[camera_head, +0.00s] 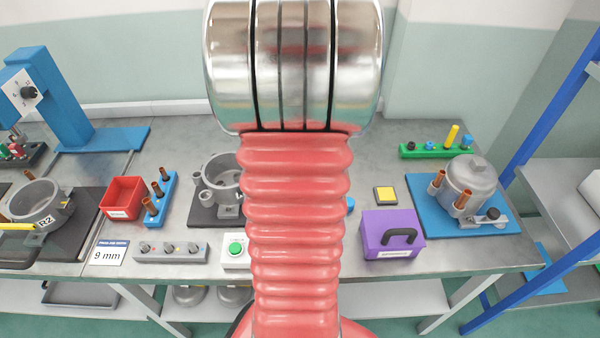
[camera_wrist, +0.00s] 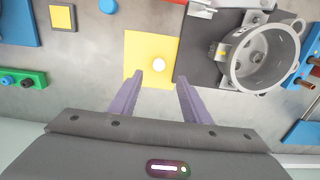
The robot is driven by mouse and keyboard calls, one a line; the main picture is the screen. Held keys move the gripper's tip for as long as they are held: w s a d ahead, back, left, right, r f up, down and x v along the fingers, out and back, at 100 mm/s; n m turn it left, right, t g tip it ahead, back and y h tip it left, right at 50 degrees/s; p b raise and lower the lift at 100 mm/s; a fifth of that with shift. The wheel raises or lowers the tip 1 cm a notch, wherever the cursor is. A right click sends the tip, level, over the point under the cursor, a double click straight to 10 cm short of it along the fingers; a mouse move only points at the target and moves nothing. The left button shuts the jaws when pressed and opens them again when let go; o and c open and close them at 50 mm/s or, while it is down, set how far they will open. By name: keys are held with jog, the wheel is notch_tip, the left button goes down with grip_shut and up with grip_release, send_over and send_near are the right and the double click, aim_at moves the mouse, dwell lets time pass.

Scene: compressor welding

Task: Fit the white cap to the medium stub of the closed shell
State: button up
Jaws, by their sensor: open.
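The white cap (camera_wrist: 158,65) is a small round white piece on a yellow mat (camera_wrist: 138,50) in the wrist view. My gripper (camera_wrist: 158,78) is open and empty, its two purple fingers apart, with the cap just beyond and between the tips in the picture. The height of the tips over the mat is hard to judge. In the head view my arm hides the cap and the yellow mat. The closed shell (camera_head: 472,176) stands grey and lidded on a blue mat (camera_head: 425,215) at the right. Copper stubs (camera_head: 463,200) rise from it; I cannot tell which is medium.
An open shell (camera_wrist: 234,62) stands on a dark mat right of the cap in the wrist view. A purple box (camera_head: 376,238) with a black handle and a green rack (camera_head: 420,151) of coloured pieces lie near the closed shell. A red bin (camera_head: 122,196) is left.

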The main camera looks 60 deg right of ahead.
notch_tip(320, 180, down, 7)
jog(key=shift+r, duration=0.15)
dwell(0.4)
jog(key=shift+d+f, duration=0.15)
jog(key=shift+f, duration=2.4)
jog(key=c, duration=1)
